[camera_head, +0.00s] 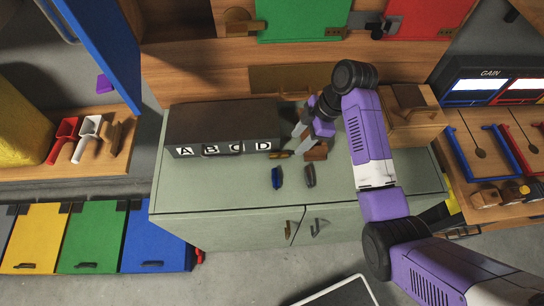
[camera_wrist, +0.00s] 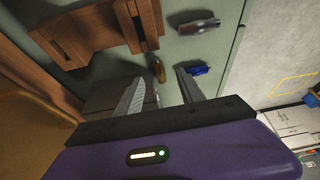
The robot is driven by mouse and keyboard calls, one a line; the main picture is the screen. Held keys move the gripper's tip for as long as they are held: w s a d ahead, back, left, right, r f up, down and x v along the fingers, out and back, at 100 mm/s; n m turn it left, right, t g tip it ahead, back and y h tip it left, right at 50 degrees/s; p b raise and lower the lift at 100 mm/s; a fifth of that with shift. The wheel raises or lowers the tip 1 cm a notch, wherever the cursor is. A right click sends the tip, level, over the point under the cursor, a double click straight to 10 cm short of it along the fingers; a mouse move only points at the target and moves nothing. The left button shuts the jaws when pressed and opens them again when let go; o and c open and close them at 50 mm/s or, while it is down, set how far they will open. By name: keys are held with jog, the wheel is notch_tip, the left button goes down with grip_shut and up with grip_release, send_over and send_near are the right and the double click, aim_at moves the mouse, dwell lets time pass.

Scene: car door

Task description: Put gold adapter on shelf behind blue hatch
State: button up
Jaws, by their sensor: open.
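A small gold piece, which looks like the gold adapter (camera_head: 279,155), lies on the grey-green cabinet top in front of the letter box. It also shows in the wrist view (camera_wrist: 158,70), between and just beyond my fingertips. My gripper (camera_head: 305,137) is open and empty, pointing down close to the gold piece. Its two fingers show apart in the wrist view (camera_wrist: 159,82). Whether they touch the gold piece I cannot tell. A large blue panel (camera_head: 105,50), apparently the blue hatch, stands swung open at upper left. The shelf behind it is only partly visible.
A blue piece (camera_head: 277,178) and a dark grey piece (camera_head: 310,176) lie near the gold one. A brown wooden piece (camera_head: 318,152) is beside my gripper. The dark box (camera_head: 224,122) marked with letters stands behind. The left cabinet top is clear.

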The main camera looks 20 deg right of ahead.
aim_at(287, 153)
jog(key=shift+w+p+x, duration=0.2)
jog(key=shift+p+x, duration=0.65)
jog(key=shift+x, duration=2.95)
grip_shut()
